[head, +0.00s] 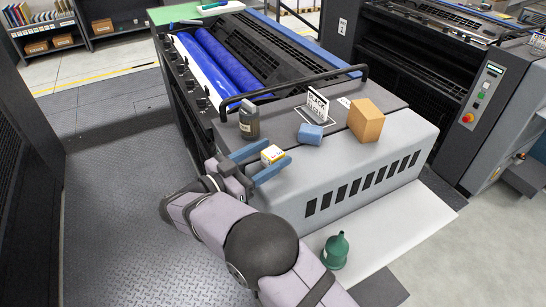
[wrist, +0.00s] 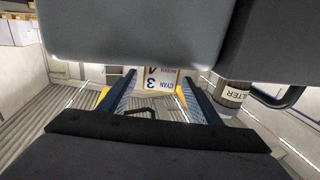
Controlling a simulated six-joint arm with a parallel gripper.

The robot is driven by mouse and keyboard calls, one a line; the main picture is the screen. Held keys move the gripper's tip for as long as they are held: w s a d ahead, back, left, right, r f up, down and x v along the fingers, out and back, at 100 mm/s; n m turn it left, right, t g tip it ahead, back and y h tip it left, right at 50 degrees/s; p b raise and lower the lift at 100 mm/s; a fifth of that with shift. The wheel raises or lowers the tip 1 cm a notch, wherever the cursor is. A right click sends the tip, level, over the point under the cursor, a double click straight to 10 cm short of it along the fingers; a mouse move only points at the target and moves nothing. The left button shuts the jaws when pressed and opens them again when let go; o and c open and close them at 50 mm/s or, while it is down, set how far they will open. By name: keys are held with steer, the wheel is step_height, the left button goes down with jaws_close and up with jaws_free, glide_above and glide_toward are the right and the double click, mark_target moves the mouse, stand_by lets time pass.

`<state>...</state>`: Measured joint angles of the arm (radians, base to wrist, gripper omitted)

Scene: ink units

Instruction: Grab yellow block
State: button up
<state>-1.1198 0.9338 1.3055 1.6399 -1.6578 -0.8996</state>
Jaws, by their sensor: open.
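The small yellow and white block (head: 272,155) sits near the left edge of the grey machine top in the head view. My gripper (head: 278,151) is open, with one blue finger on each side of the block. The block's lower part is partly hidden by the near finger in the head view.
A dark bottle (head: 249,122) stands close behind the far finger. A blue block (head: 310,135), a sign card (head: 318,104) and a cardboard box (head: 366,121) stand to the right. A black rail (head: 300,82) runs behind. A green can (head: 335,251) stands lower, in front.

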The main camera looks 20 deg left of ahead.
mark_target(280, 150)
steer(key=shift+w+d+r+p, duration=0.15)
steer(key=shift+w+d+p, duration=0.2)
steer(key=shift+w+p, duration=0.1)
steer(key=shift+p+x, duration=0.75)
steer(key=shift+x, duration=1.25)
steer(key=c, duration=1.1)
